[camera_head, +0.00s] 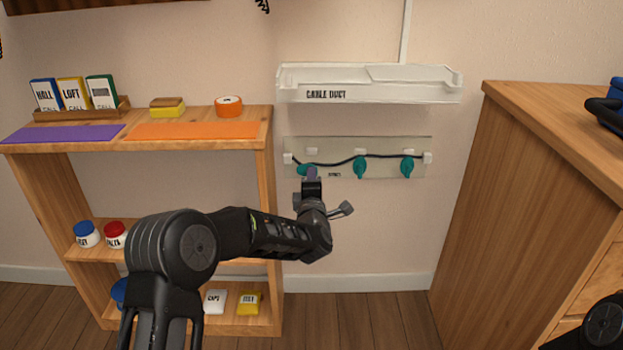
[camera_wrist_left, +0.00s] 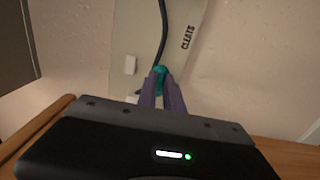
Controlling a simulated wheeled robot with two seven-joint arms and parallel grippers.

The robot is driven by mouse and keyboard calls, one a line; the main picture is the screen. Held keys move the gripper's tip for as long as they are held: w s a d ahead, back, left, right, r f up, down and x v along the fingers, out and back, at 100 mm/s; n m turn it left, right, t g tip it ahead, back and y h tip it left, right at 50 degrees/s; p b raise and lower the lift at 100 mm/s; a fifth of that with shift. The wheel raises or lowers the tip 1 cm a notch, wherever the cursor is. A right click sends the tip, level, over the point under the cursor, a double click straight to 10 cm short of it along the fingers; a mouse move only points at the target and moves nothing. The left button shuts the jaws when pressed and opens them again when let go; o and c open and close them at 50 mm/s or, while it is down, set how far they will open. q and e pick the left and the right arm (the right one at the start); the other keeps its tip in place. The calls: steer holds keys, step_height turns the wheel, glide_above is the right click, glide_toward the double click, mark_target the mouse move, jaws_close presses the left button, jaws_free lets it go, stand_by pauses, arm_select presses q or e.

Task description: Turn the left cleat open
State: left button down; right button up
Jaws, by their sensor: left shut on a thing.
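A pale panel (camera_head: 385,170) on the wall carries several teal cleats and a dark cable. The left cleat (camera_head: 303,169) is mostly behind my gripper and looks turned sideways. The middle cleat (camera_head: 360,167) and the right cleat (camera_head: 407,167) hang downward. My left gripper (camera_head: 311,174) is at the left cleat, its purple fingers shut on it. In the left wrist view the left cleat (camera_wrist_left: 160,72) shows as a teal end between the fingertips (camera_wrist_left: 161,88), with the cable (camera_wrist_left: 163,30) running up from it. My right gripper is not in view.
A white cable duct tray (camera_head: 370,88) is fixed above the panel. A wooden shelf (camera_head: 262,150) with cards, jars and boxes stands to the left. A wooden cabinet (camera_head: 500,180) stands to the right. The wall below the panel is clear.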

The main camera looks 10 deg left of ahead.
arm_select(q)
steer(key=n, duration=0.4)
steer(key=shift+n, duration=0.4)
steer(key=shift+f, duration=0.1)
steer(key=c, duration=1.5)
jaws_free()
steer(key=p+v, duration=0.2)
steer(key=v, duration=0.6)
steer(key=shift+w, duration=0.1)
